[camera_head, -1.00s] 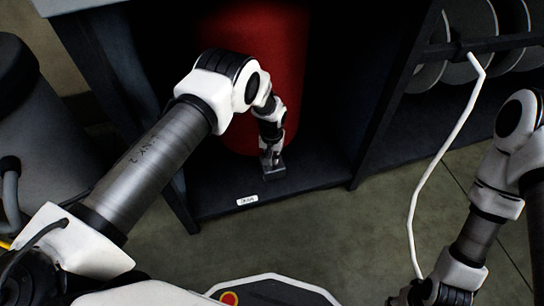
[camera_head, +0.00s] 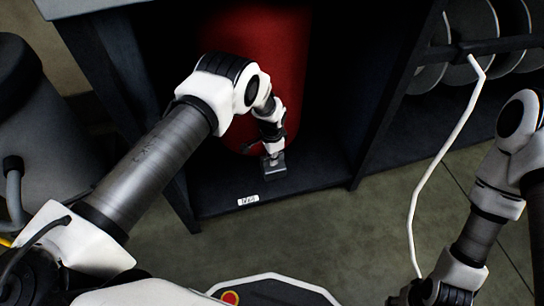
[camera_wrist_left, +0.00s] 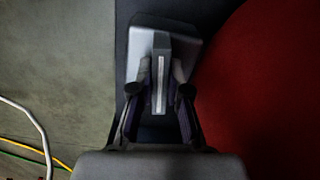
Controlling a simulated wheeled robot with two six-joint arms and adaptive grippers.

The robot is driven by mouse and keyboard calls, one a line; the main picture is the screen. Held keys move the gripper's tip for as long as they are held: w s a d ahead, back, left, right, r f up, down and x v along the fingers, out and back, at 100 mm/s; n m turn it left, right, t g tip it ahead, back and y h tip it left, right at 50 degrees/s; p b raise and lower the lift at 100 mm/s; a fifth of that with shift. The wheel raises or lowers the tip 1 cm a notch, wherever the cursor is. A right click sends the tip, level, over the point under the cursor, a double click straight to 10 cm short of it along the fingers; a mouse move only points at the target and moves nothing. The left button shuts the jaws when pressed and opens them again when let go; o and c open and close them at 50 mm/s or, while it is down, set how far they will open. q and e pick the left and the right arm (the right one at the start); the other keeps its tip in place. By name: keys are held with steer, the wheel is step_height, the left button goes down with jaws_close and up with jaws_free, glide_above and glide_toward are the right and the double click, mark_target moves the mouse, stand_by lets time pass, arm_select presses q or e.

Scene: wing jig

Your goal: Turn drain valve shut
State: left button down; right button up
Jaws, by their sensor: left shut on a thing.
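The drain valve is a small grey metal block (camera_head: 275,171) on the dark shelf floor, at the foot of the red tank (camera_head: 255,60). In the left wrist view its upright handle (camera_wrist_left: 161,75) has a pale stripe and stands in front of a tilted grey plate (camera_wrist_left: 140,45). My left gripper (camera_head: 270,154) reaches down to it from above. In the left wrist view the two fingers (camera_wrist_left: 160,92) are shut on the handle, one on each side. The fingers hide part of the handle. My right arm comes in at the right, but its gripper is not in view.
A white label (camera_head: 248,200) is on the shelf's front edge. Dark cabinet walls (camera_head: 375,90) stand close on both sides of the tank. A white hose (camera_head: 440,150) hangs by the reels (camera_head: 470,70) at the right. Open floor (camera_head: 330,235) lies in front.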

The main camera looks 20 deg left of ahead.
arm_select(q)
steer(key=shift+m, duration=0.9)
steer(key=c, duration=1.1)
jaws_free()
steer(key=shift+c, duration=0.2)
step_height(320, 180, up, 7)
steer(key=shift+r, duration=0.2)
